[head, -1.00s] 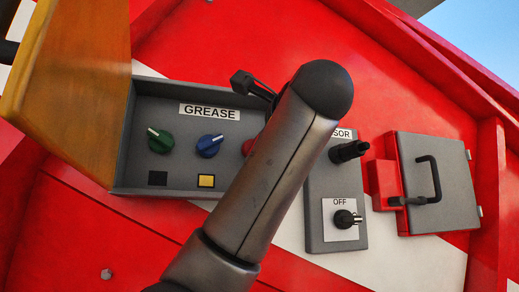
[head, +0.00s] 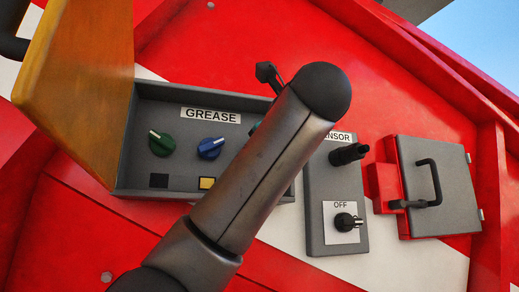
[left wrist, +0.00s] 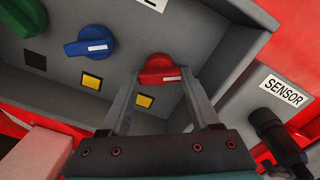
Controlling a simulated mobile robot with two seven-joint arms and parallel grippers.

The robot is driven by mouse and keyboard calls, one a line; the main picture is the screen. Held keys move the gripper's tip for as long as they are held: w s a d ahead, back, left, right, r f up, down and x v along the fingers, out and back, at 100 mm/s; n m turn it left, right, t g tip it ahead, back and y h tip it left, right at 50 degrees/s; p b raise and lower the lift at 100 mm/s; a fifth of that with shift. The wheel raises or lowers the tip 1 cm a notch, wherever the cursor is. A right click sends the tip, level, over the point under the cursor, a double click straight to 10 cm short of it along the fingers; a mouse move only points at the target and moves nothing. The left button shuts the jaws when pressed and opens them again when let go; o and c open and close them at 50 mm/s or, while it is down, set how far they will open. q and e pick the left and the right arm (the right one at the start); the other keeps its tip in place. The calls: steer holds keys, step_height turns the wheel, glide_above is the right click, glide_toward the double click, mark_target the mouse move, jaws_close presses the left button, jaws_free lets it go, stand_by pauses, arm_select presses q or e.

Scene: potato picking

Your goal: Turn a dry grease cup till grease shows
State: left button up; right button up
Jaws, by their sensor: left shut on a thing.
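Inside the grey box labelled GREASE (head: 125,170) are a green knob (head: 162,144) with a dark window (head: 159,181) below it and a blue knob (head: 210,148) with a yellow window (head: 207,183) below it. In the left wrist view a red knob (left wrist: 160,66), its white mark toward the right, has a yellow window (left wrist: 144,100) below it. My left gripper (left wrist: 161,74) is shut on the red knob, one finger on each side. In the head view my left arm hides the red knob and the gripper's fingers. My right gripper is not in view.
A yellow-brown open door (head: 75,90) stands at the box's left. Right of the box is a grey sensor panel (head: 322,200) with a black knob (head: 348,154) and an OFF switch (head: 346,221). A grey case (head: 450,190) with a black handle is at far right.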

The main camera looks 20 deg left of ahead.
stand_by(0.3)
arm_select(q)
steer(key=o, duration=1.4)
steer(key=shift+c, duration=0.2)
steer(key=b+v, duration=0.9)
steer(key=v, duration=0.6)
